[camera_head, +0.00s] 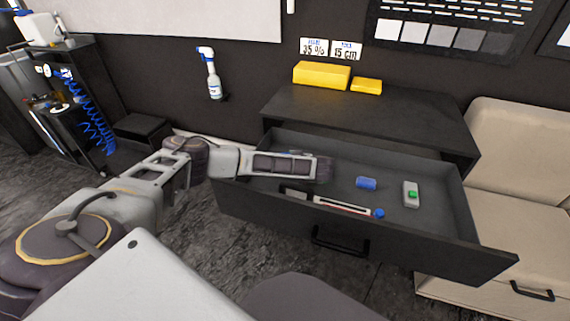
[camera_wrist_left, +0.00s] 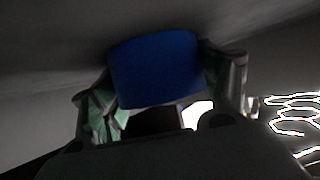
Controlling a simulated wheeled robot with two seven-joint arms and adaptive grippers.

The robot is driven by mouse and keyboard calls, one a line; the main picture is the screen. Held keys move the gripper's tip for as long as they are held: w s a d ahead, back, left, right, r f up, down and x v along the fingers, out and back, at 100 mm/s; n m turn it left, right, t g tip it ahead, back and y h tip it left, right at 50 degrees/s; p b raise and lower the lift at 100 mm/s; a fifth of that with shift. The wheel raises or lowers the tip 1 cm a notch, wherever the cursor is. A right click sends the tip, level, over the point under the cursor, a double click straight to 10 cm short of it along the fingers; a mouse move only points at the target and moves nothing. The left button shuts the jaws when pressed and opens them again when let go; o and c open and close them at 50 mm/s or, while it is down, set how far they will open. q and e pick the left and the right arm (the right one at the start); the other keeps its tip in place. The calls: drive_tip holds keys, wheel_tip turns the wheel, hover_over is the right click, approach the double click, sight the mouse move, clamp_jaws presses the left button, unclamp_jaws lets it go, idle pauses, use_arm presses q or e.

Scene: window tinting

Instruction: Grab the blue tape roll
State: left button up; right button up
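In the left wrist view, a blue round-sided object that looks like the tape roll (camera_wrist_left: 156,68) sits between the two fingers of my left gripper (camera_wrist_left: 160,85). The finger pads reach its left and right sides with no clear gap. In the head view, my left arm reaches from the left over the open drawer, and its fingers are hidden. A bit of blue (camera_head: 292,152) shows just behind the arm. A separate small blue cylinder (camera_head: 366,183) lies on the drawer floor, right of the arm's end. My right gripper is not in view.
The open drawer (camera_head: 358,236) also holds a long tool with a blue end (camera_head: 345,206) and a grey item with a green part (camera_head: 411,194). Yellow boxes (camera_head: 321,75) stand on the cabinet top (camera_head: 370,110). A beige seat (camera_head: 520,190) is at right.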

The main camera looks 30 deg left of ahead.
use_arm(q)
drive_tip(key=c, duration=0.4)
drive_tip(key=shift+r, duration=0.15)
drive_tip(key=shift+r, duration=0.5)
drive_tip(key=shift+r+p, duration=1)
drive_tip(key=shift+r, duration=3.4)
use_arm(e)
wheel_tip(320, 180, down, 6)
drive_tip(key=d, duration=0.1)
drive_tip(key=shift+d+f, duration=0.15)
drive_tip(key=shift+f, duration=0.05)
